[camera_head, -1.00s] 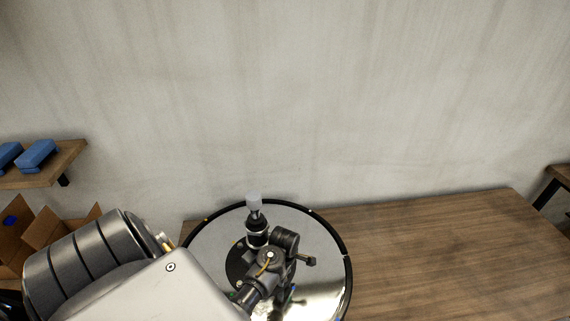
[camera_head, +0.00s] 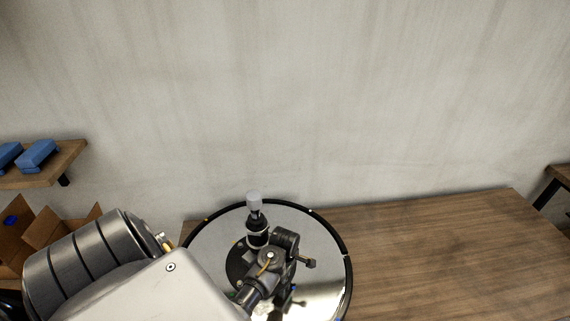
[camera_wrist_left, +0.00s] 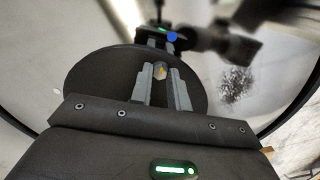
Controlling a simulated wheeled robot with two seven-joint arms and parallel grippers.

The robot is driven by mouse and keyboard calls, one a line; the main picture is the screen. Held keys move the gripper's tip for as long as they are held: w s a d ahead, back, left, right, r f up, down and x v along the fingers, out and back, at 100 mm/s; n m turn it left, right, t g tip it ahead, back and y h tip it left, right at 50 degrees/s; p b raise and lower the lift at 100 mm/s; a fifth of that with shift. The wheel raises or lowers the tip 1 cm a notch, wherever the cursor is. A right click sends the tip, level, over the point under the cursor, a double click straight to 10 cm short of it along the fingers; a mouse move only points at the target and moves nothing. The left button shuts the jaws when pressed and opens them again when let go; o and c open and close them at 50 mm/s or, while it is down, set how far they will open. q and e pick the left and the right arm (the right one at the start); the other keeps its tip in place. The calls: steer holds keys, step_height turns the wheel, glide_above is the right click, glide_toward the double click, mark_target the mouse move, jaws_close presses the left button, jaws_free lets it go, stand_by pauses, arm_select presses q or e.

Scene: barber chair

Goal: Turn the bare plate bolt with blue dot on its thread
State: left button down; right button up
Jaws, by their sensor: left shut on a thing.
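A round mirror-like plate (camera_head: 211,247) with a black rim carries a black mount (camera_head: 284,240) and a post with a grey knob (camera_head: 254,198). In the left wrist view, my left gripper (camera_wrist_left: 161,76) is shut on a small metal bolt-like piece (camera_wrist_left: 160,70) with an orange-yellow mark, over a dark disc (camera_wrist_left: 105,82). A blue dot (camera_wrist_left: 172,37) shows beyond the fingertips on a dark part, apart from them. A green dot lies near it. My right gripper is not seen.
The wooden table (camera_head: 440,250) is clear to the right of the plate. A shelf with blue blocks (camera_head: 36,155) and an open cardboard box (camera_head: 50,238) are at the left. A plain wall (camera_head: 300,100) stands behind.

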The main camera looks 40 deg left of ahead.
arm_select(q)
steer(key=m, duration=0.4)
steer(key=shift+s, duration=0.1)
steer(key=m, duration=0.3)
steer(key=shift+m, duration=0.3)
steer(key=m, duration=1)
steer(key=shift+m, duration=0.4)
steer(key=m, duration=0.3)
steer(key=shift+f+m, duration=0.1)
steer(key=shift+m, duration=0.2)
steer(key=m, duration=0.6)
steer(key=shift+m, duration=0.6)
steer(key=c, duration=1.3)
jaws_free()
steer(key=shift+c, duration=0.2)
